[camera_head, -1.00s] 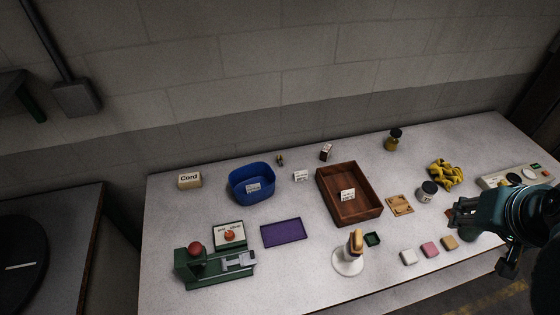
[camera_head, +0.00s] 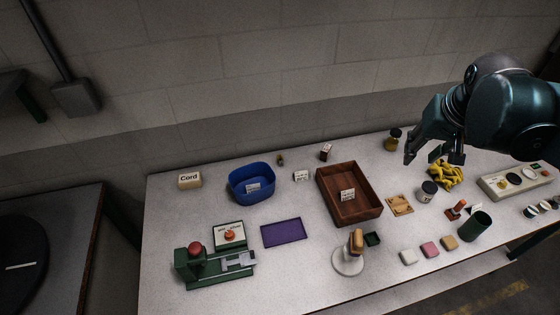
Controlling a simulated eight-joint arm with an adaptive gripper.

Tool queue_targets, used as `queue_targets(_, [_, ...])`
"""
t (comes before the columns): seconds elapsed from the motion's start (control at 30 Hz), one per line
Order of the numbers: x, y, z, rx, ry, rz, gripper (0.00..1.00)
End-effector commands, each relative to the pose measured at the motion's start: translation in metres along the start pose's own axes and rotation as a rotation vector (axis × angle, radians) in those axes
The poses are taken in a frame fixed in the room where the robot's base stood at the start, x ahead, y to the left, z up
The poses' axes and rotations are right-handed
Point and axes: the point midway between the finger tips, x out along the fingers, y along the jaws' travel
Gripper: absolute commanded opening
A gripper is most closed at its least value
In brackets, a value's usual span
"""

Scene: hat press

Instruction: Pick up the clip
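My gripper (camera_head: 434,156) is at the right, raised over the back right part of the table, near a crumpled yellow cloth-like thing (camera_head: 447,175). Its two fingers are spread apart with nothing visible between them. I cannot pick out the clip for certain. A tiny dark and yellowish thing (camera_head: 280,160) at the back of the table, behind the blue bin, is too small to identify. It stands well to the left of my gripper.
A blue bin (camera_head: 238,184), a brown wooden tray (camera_head: 372,196) and a purple mat (camera_head: 283,233) occupy the middle. A green press (camera_head: 213,270) stands front left. A dark green cup (camera_head: 474,226), a jar (camera_head: 427,191) and small coloured blocks (camera_head: 430,249) lie right.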

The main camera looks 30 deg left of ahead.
Motion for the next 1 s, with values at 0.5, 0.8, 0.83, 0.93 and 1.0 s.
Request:
queue_targets(0.5, [0.056,-0.080,-0.070,-0.105,-0.090,-0.037,0.32])
queue_targets(0.8, [0.096,-0.133,-0.101,-0.167,-0.142,-0.054,0.32])
queue_targets(0.83, [0.100,-0.139,-0.103,-0.173,-0.147,-0.055,0.32])
queue_targets(0.93, [0.115,-0.158,-0.111,-0.194,-0.163,-0.060,0.32])
queue_targets(1.0, [0.125,-0.172,-0.116,-0.208,-0.176,-0.063,0.32])
